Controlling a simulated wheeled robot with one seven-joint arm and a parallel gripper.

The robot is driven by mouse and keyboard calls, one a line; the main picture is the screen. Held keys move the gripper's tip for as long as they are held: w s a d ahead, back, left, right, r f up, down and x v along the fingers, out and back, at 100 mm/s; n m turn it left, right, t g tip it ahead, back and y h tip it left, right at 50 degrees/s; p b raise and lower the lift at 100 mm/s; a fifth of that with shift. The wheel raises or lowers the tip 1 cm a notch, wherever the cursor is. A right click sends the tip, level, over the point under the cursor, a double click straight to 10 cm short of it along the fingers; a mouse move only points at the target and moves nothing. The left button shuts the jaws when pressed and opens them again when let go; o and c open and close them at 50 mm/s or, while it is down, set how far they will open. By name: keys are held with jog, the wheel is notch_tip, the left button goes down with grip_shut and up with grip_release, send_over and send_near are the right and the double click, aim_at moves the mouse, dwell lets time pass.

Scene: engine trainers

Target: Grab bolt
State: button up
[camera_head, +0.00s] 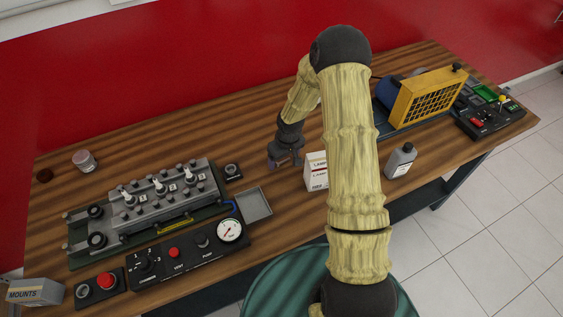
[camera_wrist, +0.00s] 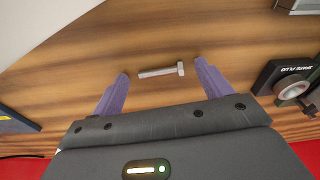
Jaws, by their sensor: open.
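A grey metal bolt (camera_wrist: 160,71) with a hex head lies flat on the wooden table in the wrist view. Its head is toward the right and its shank points left. My gripper (camera_wrist: 162,80) is open, with purple fingers to the left and right of the bolt and the jaws empty. In the head view my gripper (camera_head: 285,160) hangs over the table between the engine block and a white box. The bolt cannot be made out in the head view.
The engine trainer (camera_head: 150,205) and a grey tray (camera_head: 254,204) stand left of my gripper. A white box (camera_head: 316,172) and a grey bottle (camera_head: 400,160) stand to the right. A yellow-caged unit (camera_head: 428,97) is at the far right. The wood around the bolt is clear.

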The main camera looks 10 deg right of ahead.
aim_at(284, 162)
jog(key=shift+a, duration=0.1)
jog(key=c, duration=1.1)
jog(key=shift+r, duration=0.15)
notch_tip(284, 162, up, 10)
jog(key=shift+f+b, duration=0.1)
jog(key=shift+b, duration=0.55)
